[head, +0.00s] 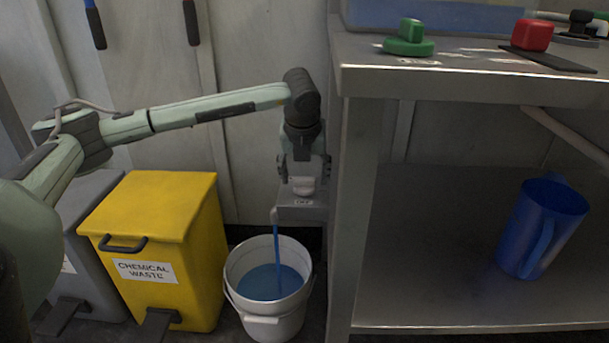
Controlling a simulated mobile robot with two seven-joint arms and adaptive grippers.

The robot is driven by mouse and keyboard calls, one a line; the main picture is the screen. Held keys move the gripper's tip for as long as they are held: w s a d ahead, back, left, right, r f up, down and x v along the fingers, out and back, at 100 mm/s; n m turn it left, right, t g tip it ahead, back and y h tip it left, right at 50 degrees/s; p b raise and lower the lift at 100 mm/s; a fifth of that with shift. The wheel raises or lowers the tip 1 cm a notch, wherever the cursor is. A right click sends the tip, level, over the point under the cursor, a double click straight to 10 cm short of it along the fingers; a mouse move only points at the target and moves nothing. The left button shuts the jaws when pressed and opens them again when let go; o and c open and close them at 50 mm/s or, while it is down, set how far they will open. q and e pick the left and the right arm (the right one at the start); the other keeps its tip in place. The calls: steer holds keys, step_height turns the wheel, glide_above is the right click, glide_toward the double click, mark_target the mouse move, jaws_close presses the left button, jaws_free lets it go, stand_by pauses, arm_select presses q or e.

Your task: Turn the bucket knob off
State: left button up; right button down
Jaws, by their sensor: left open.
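A white bucket (268,322) stands on the floor with blue liquid (268,284) in it. A thin blue stream (278,250) runs down into it from a small spout (274,215) on a grey metal block (308,211). A pale grey knob (303,187) sits at this block, above a small label that seems to read OFF. My left gripper (305,172) points down over the knob, open, with its fingers at the knob's two sides. I cannot tell whether they touch it. My right gripper is not in view.
A yellow chemical waste bin (190,260) stands left of the bucket. A metal table (455,84) is close on the right, with a green knob (408,40) and a red knob (532,35) on top. A blue jug (540,228) stands on its lower shelf.

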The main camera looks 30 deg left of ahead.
arm_select(q)
steer(key=shift+c, duration=0.4)
steer(key=c, duration=1.1)
